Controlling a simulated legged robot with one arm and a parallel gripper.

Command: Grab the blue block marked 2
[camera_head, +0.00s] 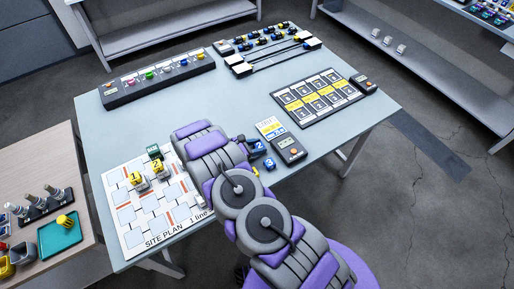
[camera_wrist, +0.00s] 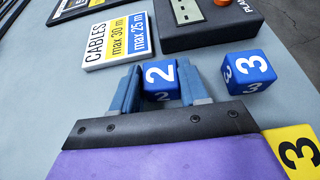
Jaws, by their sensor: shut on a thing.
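The blue block marked 2 (camera_wrist: 161,75) sits between the two fingers of my gripper (camera_wrist: 160,92) in the wrist view. The fingers are shut on its sides. In the head view this block (camera_head: 259,147) shows at the tip of my gripper (camera_head: 249,147), near the right side of my arm. Another blue block, marked 3 (camera_wrist: 248,70), stands just right of the right finger, apart from it. It also shows in the head view (camera_head: 269,164). I cannot tell whether block 2 touches the table.
A yellow block marked 3 (camera_wrist: 296,150) is close at the lower right of the wrist view. The CABLES card (camera_wrist: 116,40) and a dark meter (camera_wrist: 205,22) lie beyond the blocks. Yellow blocks 1 (camera_head: 135,179) and 2 (camera_head: 157,167) stand on the site plan (camera_head: 128,240).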

